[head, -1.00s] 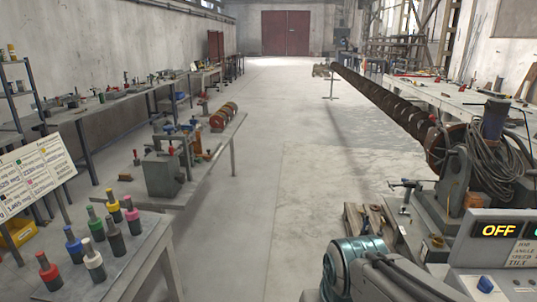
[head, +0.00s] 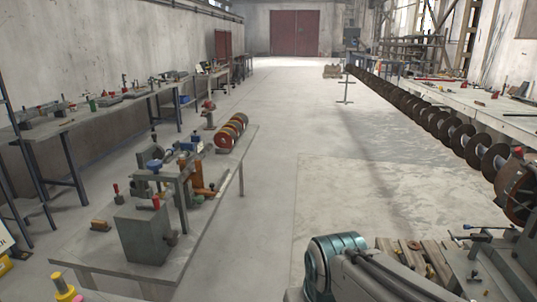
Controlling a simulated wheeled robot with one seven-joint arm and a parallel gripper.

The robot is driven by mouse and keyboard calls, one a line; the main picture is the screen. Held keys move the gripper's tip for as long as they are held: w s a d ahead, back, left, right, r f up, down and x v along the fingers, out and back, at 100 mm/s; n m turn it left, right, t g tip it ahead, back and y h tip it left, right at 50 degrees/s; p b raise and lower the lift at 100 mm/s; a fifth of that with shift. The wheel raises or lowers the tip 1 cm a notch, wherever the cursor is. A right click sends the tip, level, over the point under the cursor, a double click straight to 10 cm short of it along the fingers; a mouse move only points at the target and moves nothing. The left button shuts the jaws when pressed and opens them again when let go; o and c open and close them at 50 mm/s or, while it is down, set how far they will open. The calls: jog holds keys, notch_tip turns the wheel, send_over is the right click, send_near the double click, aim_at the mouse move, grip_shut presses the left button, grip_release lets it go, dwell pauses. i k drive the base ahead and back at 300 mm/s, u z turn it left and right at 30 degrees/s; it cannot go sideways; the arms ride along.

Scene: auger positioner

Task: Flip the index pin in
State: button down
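The index pin is not one I can single out. The long brown auger (head: 437,124) runs from the back of the hall to the right edge. Its near end meets a round rusty flange (head: 521,187), cut off by the picture edge. A small red piece (head: 518,152) shows at the top of this flange; I cannot tell what it is. A grey machine base (head: 490,268) stands below the flange, only partly in view. A teal and grey link of my arm shows at the bottom centre. My gripper is not in view.
A grey table (head: 90,247) with a fixture block (head: 143,235) and several coloured discs (head: 231,132) stands on the left. Wooden pallet boards (head: 437,262) lie at bottom right. A long bench (head: 135,104) lines the left wall. The middle floor (head: 290,150) is clear.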

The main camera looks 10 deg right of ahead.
aim_at(518, 150)
jog(key=z, duration=0.1)
jog(key=i, duration=1.6)
jog(key=z, duration=0.95)
jog(key=i, duration=1.05)
jog(key=z, duration=1.65)
jog(key=i, duration=0.8)
jog(key=z, duration=0.55)
